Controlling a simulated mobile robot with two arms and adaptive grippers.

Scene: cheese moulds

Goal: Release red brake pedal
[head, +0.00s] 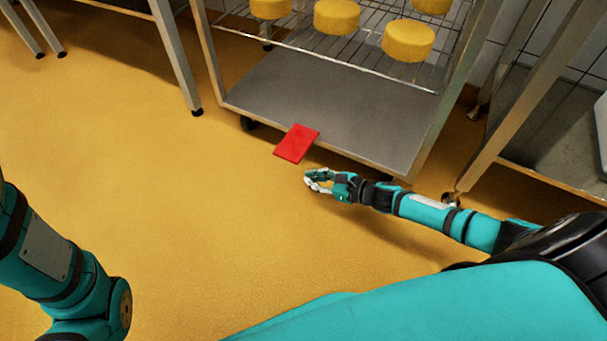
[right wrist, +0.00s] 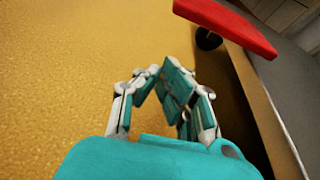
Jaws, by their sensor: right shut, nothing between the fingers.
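The red brake pedal (head: 297,143) is a flat red plate that sticks out from the lower front edge of the wheeled rack, near its left caster. It also shows at the top right of the right wrist view (right wrist: 228,24). My right gripper (head: 309,180) is low over the floor, just in front and to the right of the pedal, with a gap between them. It is shut and empty; in the right wrist view its fingers (right wrist: 160,82) point away from me, left of the pedal. My left arm shows at the left, but its gripper is out of view.
The rack (head: 330,105) has a grey bottom shelf and a wire shelf (head: 370,66) with several yellow cheeses (head: 408,40). Table legs (head: 176,60) stand at the left and right. The yellow floor (head: 170,200) in front is clear.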

